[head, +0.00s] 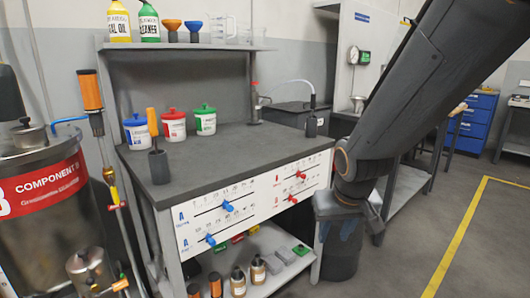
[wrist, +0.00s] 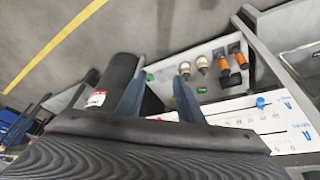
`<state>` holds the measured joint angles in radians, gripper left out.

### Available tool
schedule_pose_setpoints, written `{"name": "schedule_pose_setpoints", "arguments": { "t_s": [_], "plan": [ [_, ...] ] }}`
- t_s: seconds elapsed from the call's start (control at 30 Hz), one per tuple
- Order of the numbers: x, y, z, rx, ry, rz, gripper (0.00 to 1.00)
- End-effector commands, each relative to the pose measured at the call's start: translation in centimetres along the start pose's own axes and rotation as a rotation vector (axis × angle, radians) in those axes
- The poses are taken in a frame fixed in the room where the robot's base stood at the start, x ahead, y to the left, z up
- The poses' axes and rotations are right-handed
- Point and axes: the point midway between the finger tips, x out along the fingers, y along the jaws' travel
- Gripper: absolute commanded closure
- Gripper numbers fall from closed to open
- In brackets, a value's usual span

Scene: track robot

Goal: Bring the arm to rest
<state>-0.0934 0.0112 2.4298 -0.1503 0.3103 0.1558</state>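My arm (head: 430,85) comes in from the upper right in the head view and bends down in front of the bench's right end. My gripper (head: 337,236) hangs there beside the white slider panel (head: 255,208), in front of the lower shelf's right side. In the wrist view the two blue fingers of my gripper (wrist: 158,80) stand apart with nothing held between them. Whether the gripper touches the bench cannot be told.
The grey workbench (head: 225,150) carries white tubs with blue, red (head: 174,125) and green lids. Small bottles (head: 238,282) stand on its lower shelf, also visible in the wrist view (wrist: 202,64). A steel tank (head: 45,200) stands left. Open floor (head: 420,235) lies right.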

Motion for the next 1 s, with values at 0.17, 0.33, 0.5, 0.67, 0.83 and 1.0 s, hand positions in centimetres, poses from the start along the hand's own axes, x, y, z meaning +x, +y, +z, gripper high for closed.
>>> {"name": "schedule_pose_setpoints", "arguments": {
  "t_s": [0.17,0.33,0.5,0.67,0.83,1.0],
  "plan": [
    [-3.2,-2.0,6.3,-0.023,-0.161,-0.029,0.66],
    [-5.6,-3.5,10.8,-0.044,-0.279,-0.063,0.66],
    [-7.8,-4.6,14.8,-0.066,-0.381,-0.101,0.66],
    [-8.9,-4.0,14.6,-0.047,-0.389,-0.092,0.66],
    [-9.9,-3.1,14.1,-0.025,-0.39,-0.08,0.66],
    [-11.1,-1.9,13.7,0.002,-0.392,-0.066,0.66]
  ]
}}
